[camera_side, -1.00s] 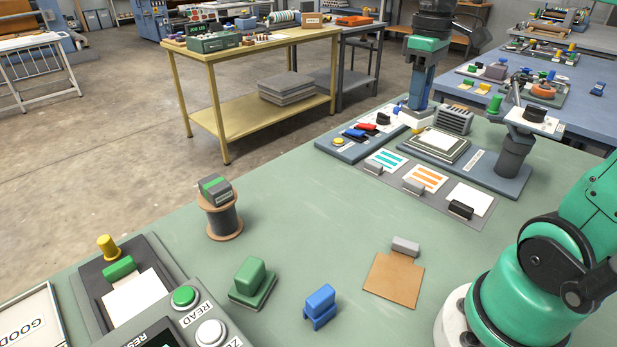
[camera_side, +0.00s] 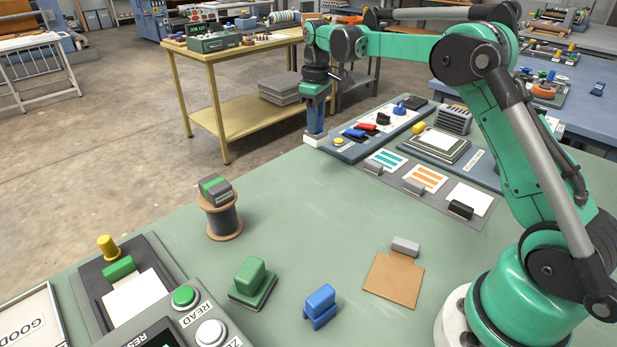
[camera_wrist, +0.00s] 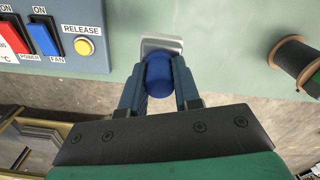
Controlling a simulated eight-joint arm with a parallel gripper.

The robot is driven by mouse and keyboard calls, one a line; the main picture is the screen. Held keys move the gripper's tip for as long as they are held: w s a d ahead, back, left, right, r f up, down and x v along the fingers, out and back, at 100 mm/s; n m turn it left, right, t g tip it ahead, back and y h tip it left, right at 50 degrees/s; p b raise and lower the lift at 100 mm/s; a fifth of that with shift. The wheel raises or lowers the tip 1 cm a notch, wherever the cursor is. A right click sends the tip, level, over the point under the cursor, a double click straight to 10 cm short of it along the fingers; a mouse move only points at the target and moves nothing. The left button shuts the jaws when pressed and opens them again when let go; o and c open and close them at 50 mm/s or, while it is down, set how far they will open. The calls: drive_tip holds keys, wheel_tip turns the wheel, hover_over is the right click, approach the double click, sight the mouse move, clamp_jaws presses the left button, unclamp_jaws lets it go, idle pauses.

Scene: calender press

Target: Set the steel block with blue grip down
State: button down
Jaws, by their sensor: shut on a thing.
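My gripper (camera_side: 316,122) points down at the far left edge of the green bench, beside the switch panel's left end. It is shut on the blue grip (camera_wrist: 159,76) of the steel block. The pale steel block (camera_side: 314,140) shows under the fingers in the side view and ahead of them in the wrist view (camera_wrist: 160,44). In the wrist view it is over green bench top close to the edge. I cannot tell whether its underside touches the bench.
The switch panel (camera_wrist: 50,55) with its yellow release button (camera_wrist: 83,46) is close beside the block. A wire spool (camera_side: 223,215) stands near the bench's left edge. Green bench top (camera_side: 330,215) is clear toward the camera. Beyond the edge is floor.

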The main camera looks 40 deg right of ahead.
wheel_tip(320, 180, down, 8)
drive_tip(key=shift+w+a+f, duration=0.1)
drive_tip(key=shift+f, duration=0.05)
idle(0.4)
drive_tip(key=c, duration=0.6)
unclamp_jaws()
drive_tip(key=shift+f, duration=0.15)
